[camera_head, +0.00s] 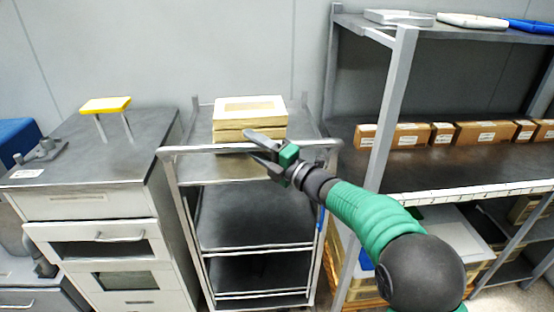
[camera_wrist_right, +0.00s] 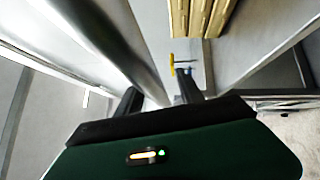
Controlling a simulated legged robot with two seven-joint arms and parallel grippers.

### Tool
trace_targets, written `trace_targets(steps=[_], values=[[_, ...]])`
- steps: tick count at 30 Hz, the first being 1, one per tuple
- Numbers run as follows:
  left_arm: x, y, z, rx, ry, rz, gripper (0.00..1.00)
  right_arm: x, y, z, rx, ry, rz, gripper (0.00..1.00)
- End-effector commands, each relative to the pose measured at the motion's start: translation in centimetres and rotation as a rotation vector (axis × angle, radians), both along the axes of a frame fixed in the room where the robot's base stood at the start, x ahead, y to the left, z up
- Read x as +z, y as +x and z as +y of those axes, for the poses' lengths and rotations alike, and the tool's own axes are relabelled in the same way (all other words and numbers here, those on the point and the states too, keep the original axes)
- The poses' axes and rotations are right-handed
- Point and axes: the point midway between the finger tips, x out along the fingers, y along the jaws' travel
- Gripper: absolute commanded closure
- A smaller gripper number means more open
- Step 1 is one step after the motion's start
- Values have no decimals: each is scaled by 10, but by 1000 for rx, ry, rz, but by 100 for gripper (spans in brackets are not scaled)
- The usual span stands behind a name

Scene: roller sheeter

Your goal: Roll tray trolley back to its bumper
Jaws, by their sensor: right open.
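The tray trolley (camera_head: 255,215) is a grey metal frame with several shelves, standing between a cabinet and a rack. Its handle bar (camera_head: 205,149) runs across the top front. My right gripper (camera_head: 252,148) is open at the handle bar, right of its middle. In the right wrist view a large grey bar (camera_wrist_right: 115,45) runs down toward the space between my open fingers (camera_wrist_right: 158,95); I cannot tell whether they touch it. A stack of cream trays (camera_head: 249,105) lies on the trolley's top, also visible in the wrist view (camera_wrist_right: 198,15). I cannot make out the bumper. My left gripper is out of view.
A grey drawer cabinet (camera_head: 95,205) with a yellow-topped stand (camera_head: 105,105) is close on the left. A metal rack (camera_head: 395,100) with cardboard boxes (camera_head: 410,135) stands close on the right. A wall (camera_head: 240,45) is behind the trolley.

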Motion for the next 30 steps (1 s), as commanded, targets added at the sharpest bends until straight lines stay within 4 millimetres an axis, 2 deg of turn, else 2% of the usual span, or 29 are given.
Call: trace_targets(steps=[9, 15, 21, 27, 30], values=[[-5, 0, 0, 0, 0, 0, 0, -14, -64, -66, -4, -1, 1, 56], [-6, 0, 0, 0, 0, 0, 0, -20, -91, -94, -2, 0, 2, 56], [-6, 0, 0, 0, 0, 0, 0, -21, -99, -100, 1, -1, 2, 56], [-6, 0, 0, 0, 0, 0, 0, -22, -98, -100, -3, 1, 6, 56], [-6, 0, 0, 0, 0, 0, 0, -30, -91, -109, -74, 40, 88, 56]])
